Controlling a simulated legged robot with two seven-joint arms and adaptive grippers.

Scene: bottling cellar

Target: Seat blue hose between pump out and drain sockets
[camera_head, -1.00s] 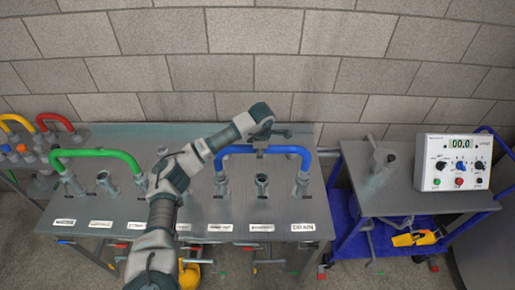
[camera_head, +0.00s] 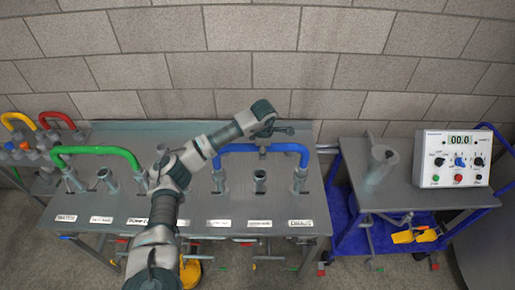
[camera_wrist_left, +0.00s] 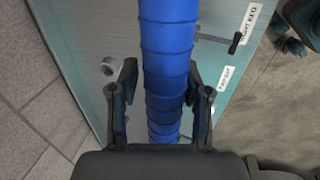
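The blue hose (camera_head: 235,148) is an arch at the right part of the bench. Its left leg meets a grey socket (camera_head: 220,182) in line with the label that appears to read pump out. Its right leg meets the socket (camera_head: 299,181) behind the drain label (camera_head: 301,223). How deep the ends sit I cannot tell. My left gripper (camera_head: 264,138) is over the middle of the arch. In the left wrist view the hose (camera_wrist_left: 168,60) runs between my left gripper's fingers (camera_wrist_left: 160,82), with a gap at the left finger. My right gripper is not in view.
A green hose (camera_head: 98,151) arches over sockets at the left. An empty socket (camera_head: 260,180) stands under the blue arch. Yellow (camera_head: 17,117) and red (camera_head: 58,117) hoses are at far left. A side table at right holds a grey vessel (camera_head: 380,166) and a control box (camera_head: 453,158).

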